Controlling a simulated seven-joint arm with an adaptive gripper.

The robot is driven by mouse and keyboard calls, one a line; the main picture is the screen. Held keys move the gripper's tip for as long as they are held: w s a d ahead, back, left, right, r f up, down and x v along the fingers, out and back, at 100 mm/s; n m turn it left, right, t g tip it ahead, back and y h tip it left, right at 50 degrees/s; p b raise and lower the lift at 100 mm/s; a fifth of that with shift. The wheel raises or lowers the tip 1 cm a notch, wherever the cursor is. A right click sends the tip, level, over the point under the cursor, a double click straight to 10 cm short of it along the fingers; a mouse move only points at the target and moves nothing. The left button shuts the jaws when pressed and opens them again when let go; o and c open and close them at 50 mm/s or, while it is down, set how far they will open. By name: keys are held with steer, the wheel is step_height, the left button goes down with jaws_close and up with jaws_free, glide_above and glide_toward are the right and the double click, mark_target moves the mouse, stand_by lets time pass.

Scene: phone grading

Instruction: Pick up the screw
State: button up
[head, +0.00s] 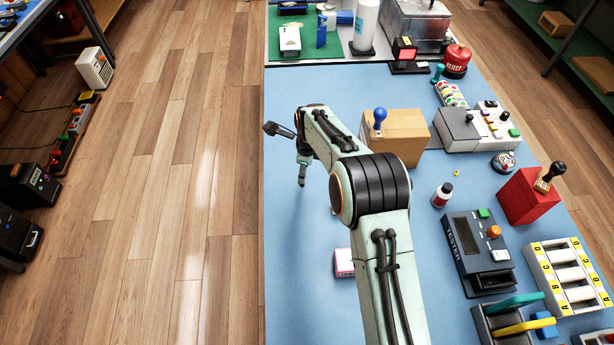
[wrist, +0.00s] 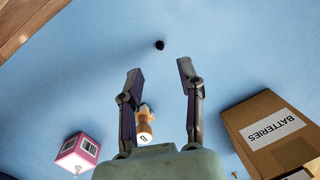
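In the head view my gripper (head: 302,182) points down over the left part of the table. I cannot make out the screw there.
A pink and white box (wrist: 78,152) stands at lower left, and a cardboard batteries box (wrist: 262,118) at right. The table's left edge (head: 265,215) is near. The blue surface around the dark piece is clear.

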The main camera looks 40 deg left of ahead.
mark_target(303, 186)
steer(key=f, duration=0.4)
steer(key=a+f, duration=0.1)
steer(key=f, duration=0.1)
steer(key=shift+w, duration=0.3)
steer(key=shift+d, duration=0.1)
jaws_close()
